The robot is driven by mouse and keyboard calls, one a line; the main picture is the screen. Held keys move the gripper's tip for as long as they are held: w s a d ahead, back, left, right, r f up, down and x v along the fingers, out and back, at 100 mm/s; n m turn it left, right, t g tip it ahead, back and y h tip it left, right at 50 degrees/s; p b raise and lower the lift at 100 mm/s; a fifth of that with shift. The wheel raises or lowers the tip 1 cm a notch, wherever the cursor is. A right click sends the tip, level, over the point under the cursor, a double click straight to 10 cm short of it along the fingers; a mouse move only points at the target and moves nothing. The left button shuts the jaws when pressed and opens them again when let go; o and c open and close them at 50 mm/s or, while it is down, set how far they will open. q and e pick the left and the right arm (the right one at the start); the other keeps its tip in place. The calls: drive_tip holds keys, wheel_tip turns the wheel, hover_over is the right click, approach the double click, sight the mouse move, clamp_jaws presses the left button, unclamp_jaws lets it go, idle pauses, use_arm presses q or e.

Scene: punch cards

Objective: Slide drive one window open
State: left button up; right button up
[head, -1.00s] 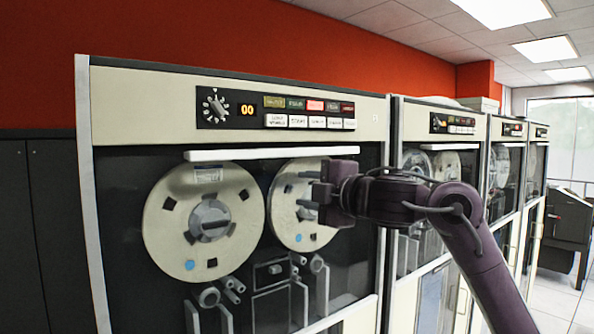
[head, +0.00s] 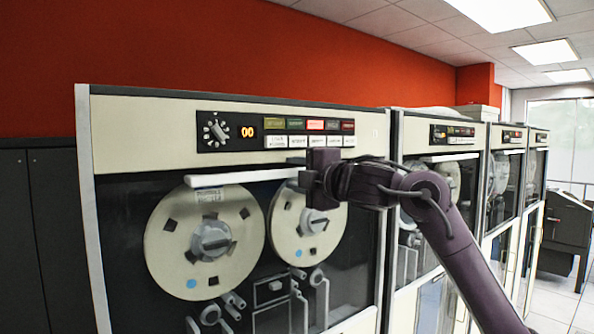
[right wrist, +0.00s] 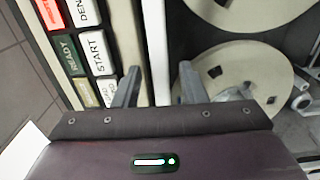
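Drive one is the nearest cream cabinet (head: 140,155), with a dark glass window (head: 135,205) in front of two tape reels (head: 205,268). A white horizontal bar (head: 225,179) runs along the window's top edge, and the window looks shut. My right gripper (head: 296,172) is at the right part of this bar. In the right wrist view its two fingers (right wrist: 158,88) are apart, one on each side of the white bar (right wrist: 155,40); I cannot tell whether they touch it. My left gripper is not in view.
A control panel (head: 275,133) with a dial, glowing digits and buttons sits just above the bar. More tape drives (head: 462,165) stand in a row to the right. Dark cabinets (head: 40,230) stand at the left against the red wall (head: 250,50).

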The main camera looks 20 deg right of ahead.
drive_tip(key=shift+c, duration=0.5)
clamp_jaws()
